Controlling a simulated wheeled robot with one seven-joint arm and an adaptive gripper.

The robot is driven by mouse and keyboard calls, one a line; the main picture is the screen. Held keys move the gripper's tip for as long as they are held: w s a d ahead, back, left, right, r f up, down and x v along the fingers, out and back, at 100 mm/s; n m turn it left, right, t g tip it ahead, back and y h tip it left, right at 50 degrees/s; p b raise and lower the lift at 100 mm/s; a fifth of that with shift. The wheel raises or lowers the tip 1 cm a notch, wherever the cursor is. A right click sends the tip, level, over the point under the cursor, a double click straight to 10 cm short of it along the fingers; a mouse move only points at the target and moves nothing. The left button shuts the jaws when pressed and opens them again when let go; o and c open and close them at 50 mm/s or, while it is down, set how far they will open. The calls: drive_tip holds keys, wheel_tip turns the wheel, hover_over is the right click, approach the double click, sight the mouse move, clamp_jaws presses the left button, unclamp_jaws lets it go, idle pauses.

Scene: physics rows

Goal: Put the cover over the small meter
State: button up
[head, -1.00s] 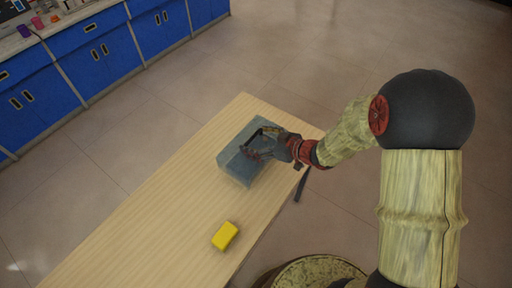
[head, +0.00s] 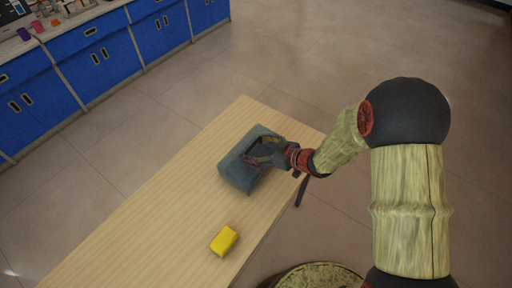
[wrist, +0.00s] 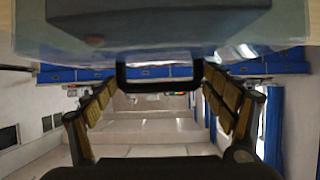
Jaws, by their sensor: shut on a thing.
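The cover (head: 236,175) is a blue-grey, see-through box with a dark handle, at the far part of the table in the head view. My gripper (head: 276,156) reaches it from the right and is shut on the handle. In the wrist view the black handle (wrist: 156,84) lies between my fingertips, with the cover's pale clear wall (wrist: 60,48) above it. A dark grey boxy shape shows through that wall; I cannot tell whether it is the small meter. I cannot tell whether the cover's lower edge touches the table.
A small yellow block (head: 224,240) lies nearer on the wooden table (head: 150,235), apart from the cover; its kind is unclear. The table between and left of them is bare. Blue cabinets (head: 100,55) stand beyond open floor at the upper left.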

drive_tip(key=o, duration=1.7)
drive_tip(key=shift+c, duration=0.2)
